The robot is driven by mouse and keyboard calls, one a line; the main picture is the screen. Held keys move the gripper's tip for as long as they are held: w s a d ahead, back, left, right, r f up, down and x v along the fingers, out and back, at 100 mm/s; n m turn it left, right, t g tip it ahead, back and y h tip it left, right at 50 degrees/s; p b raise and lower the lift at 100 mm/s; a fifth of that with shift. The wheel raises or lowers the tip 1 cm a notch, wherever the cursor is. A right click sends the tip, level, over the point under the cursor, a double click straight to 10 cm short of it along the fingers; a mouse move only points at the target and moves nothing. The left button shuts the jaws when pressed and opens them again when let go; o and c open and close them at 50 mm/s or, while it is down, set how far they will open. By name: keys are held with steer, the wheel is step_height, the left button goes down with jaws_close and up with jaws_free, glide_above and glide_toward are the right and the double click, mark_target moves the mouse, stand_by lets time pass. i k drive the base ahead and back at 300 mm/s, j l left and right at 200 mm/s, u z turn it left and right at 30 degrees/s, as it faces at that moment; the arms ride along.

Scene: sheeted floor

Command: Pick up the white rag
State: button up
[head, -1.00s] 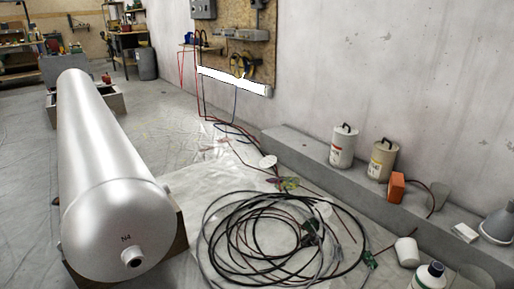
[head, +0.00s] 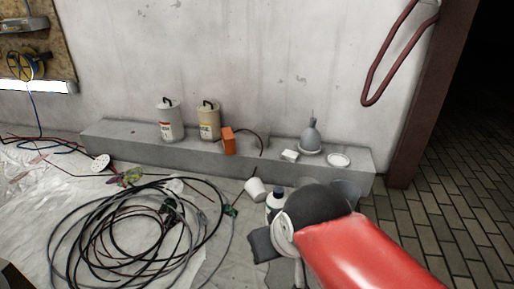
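A small white folded-looking thing (head: 289,155) lies on the grey ledge, between the orange box and the grey funnel-shaped thing. It may be the white rag, but it is too small to be sure. My red and black arm reaches in from the lower right. A dark grey piece (head: 263,245) at the arm's left end may be part of my gripper. It is in front of and below the ledge, apart from the white thing. I cannot make out the fingers.
The concrete ledge (head: 120,142) runs along the wall and holds two canisters, an orange box (head: 229,142) and a white round lid (head: 339,159). A white cup (head: 256,189) and a bottle (head: 274,205) stand before it. Coiled black cables (head: 110,235) cover the floor at left.

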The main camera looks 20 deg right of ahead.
mark_target(291, 156)
steer(key=i+j+u, duration=0.1)
steer(key=i+u, duration=0.35)
steer(key=i, duration=0.35)
steer(key=i+z, duration=0.2)
steer(key=i, duration=0.3)
steer(key=i+j+z, duration=0.2)
steer(key=i, duration=0.3)
steer(key=i+z, duration=0.25)
steer(key=i, duration=0.2)
steer(key=i+l+z, duration=0.1)
steer(key=i+z, duration=0.45)
steer(key=z, duration=0.2)
steer(key=i+z, duration=0.35)
steer(key=k+j, duration=0.05)
steer(key=k, duration=0.05)
